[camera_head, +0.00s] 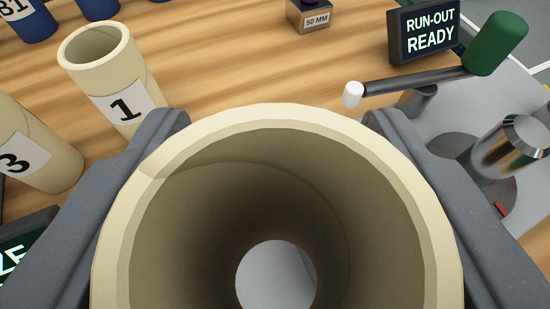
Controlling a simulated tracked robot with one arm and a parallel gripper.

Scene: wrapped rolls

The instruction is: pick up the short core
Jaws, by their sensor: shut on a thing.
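A hollow cream-coloured core (290,117) fills the lower middle of the head camera view, its open end facing the camera. A pale grey surface shows through its far opening. My gripper (277,125) is shut on this core, with one dark grey finger on its left side and one on its right. The core's label and outer length are hidden, so I cannot tell its number. Another cream core labelled 1 (112,85) stands on the wooden table at the upper left. A core labelled 3 (42,158) is cut off at the left edge.
A sign reading RUN-OUT READY (427,30) stands at the upper right. Beside it are a green-handled lever (495,43) and a shiny metal cylinder (510,147). A 50 MM block (309,16) and blue cylinders (38,24) stand at the back. Bare wood (220,55) lies between.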

